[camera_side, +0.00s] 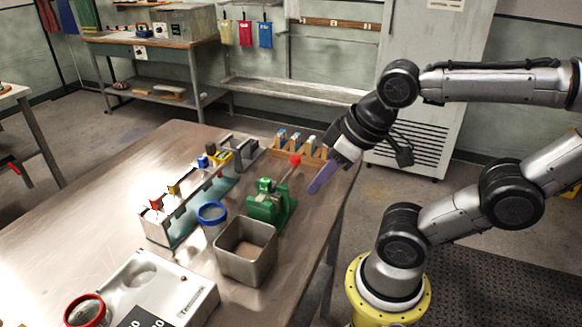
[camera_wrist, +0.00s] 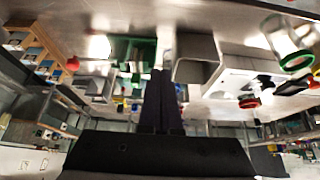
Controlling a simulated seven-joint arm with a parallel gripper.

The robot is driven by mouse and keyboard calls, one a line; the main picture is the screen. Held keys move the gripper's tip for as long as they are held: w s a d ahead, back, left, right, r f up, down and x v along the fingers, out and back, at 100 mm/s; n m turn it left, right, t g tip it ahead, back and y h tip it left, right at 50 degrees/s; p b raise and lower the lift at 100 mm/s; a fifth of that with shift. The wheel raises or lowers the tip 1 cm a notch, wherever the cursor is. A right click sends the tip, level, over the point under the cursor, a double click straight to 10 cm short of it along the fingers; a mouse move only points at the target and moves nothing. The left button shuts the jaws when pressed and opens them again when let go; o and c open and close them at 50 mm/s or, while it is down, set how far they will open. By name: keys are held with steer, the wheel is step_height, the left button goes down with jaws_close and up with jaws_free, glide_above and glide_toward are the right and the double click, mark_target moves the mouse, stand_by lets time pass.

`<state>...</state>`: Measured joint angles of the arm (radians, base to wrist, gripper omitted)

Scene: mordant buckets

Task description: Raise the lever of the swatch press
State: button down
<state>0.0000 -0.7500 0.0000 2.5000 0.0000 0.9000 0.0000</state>
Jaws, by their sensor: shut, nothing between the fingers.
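The swatch press (camera_side: 268,204) is a small green device near the right edge of the metal table. Its lever carries a red ball knob (camera_side: 295,159) and slants up and to the right from the press body in the side view. My gripper (camera_side: 314,190) is shut and empty, its bluish fingers pointing down just right of the lever. I see no clear contact with the lever. In the wrist view the green press (camera_wrist: 135,46) is at upper left of my dark fingers (camera_wrist: 162,75).
A square metal bin (camera_side: 222,252) stands in front of the press, also showing in the wrist view (camera_wrist: 180,70). A blue-rimmed jar (camera_side: 212,211) and a rack of bottles (camera_side: 160,229) are left. A wooden rack (camera_side: 315,154) is behind. Open table lies far left.

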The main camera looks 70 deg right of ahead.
stand_by(0.4)
steer(key=c, duration=1.3)
jaws_free()
steer(key=shift+s, duration=0.1)
steer(key=shift+o, duration=1.2)
steer(key=shift+s+r, duration=0.1)
steer(key=shift+r, duration=0.15)
steer(key=o, duration=0.5)
steer(key=w+r, duration=0.1)
steer(key=w+d+r+m, duration=0.1)
steer(key=r, duration=0.1)
steer(key=w+r+m+g, duration=0.1)
steer(key=r, duration=0.1)
steer(key=shift+w+d, duration=0.2)
steer(key=shift+d, duration=0.15)
steer(key=m+g, duration=0.5)
steer(key=m, duration=0.2)
glide_above(296, 157)
step_height(296, 157, down, 3)
step_height(296, 157, down, 13)
steer(key=shift+w+r, duration=0.1)
